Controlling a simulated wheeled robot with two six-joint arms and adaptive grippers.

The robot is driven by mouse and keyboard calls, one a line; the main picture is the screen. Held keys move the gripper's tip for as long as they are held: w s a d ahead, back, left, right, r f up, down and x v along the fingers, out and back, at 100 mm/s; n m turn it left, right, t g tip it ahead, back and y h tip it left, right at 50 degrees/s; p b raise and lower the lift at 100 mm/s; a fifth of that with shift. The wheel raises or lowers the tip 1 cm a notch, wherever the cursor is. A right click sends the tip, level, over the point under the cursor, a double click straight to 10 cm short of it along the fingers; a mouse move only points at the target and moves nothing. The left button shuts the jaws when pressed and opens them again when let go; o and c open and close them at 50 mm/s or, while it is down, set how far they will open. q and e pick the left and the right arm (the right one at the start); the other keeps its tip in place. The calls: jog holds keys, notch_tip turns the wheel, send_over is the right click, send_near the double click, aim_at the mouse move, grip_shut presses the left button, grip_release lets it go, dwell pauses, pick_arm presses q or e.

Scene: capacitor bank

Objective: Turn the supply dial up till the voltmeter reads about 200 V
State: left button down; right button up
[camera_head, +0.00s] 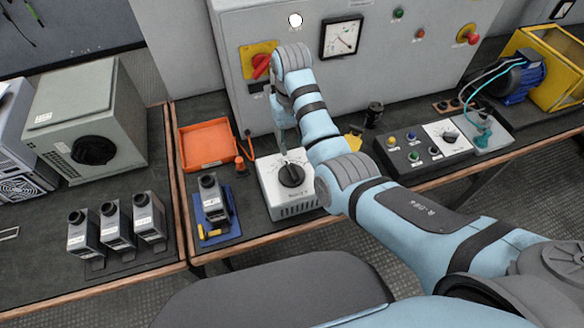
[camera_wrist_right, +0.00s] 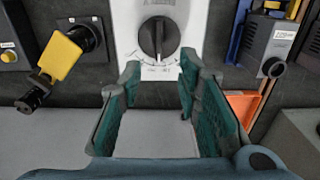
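The supply box (camera_head: 283,203) is pale grey with a black dial (camera_head: 292,175) on its top face. In the right wrist view the dial (camera_wrist_right: 159,38) shows a light line running up and down its middle, beyond the fingertips. The voltmeter (camera_head: 341,38) is a black-framed square gauge on the grey cabinet; its numbers are too small to read. My right gripper (camera_head: 284,140) is behind the supply box, partly hidden by its own wrist. In the right wrist view the gripper (camera_wrist_right: 160,67) is open, with nothing between its fingers. My left gripper is not in view.
A red handle on a yellow plate (camera_head: 259,62) is on the cabinet (camera_head: 230,25). An orange tray (camera_head: 207,144) and a blue stand with a grey capacitor (camera_head: 213,198) lie left of the box. A button panel (camera_head: 424,150) lies to the right.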

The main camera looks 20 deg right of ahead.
aim_at(292, 172)
notch_tip(292, 172, down, 13)
jog(key=b, duration=0.3)
jog(key=shift+d, duration=0.1)
